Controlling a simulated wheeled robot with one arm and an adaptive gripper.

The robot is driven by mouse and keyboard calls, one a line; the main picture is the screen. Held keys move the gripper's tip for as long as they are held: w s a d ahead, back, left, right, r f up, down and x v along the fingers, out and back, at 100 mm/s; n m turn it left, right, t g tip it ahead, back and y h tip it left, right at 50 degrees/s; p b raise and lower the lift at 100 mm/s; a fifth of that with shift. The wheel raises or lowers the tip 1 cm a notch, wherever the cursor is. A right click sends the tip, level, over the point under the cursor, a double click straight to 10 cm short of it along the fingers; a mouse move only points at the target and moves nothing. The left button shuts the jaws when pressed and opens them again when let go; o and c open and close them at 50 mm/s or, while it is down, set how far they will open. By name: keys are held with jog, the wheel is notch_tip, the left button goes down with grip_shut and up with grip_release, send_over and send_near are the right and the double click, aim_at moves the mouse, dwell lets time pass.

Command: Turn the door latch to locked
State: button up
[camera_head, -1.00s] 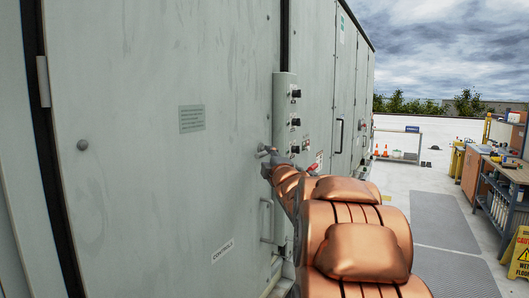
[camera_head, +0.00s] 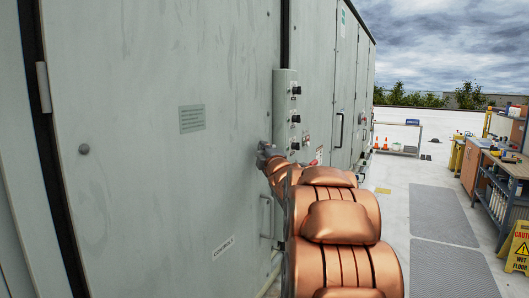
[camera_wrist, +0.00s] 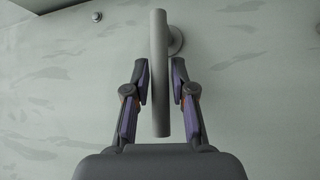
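The door latch is a grey bar handle (camera_wrist: 158,30) standing upright in the wrist view, with its round mount (camera_wrist: 176,40) on the door to its right. My gripper (camera_wrist: 160,82) has one finger on each side of the bar. Narrow gaps show between the finger pads and the bar, so it is open around the latch, not clamped. In the head view my gripper (camera_head: 266,152) is at the right side of the large pale grey-green door (camera_head: 150,190). There it covers the latch.
A control strip (camera_head: 286,110) with dark knobs stands just right of the latch. A vertical pull handle (camera_head: 266,218) is below it. A round stud (camera_head: 84,149) is on the door's left. A workbench (camera_head: 505,165) and yellow wet-floor sign (camera_head: 517,248) stand far right, beyond open floor mats.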

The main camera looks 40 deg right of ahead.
grip_shut()
jog(key=shift+f+b, duration=0.15)
jog(key=shift+b, duration=0.25)
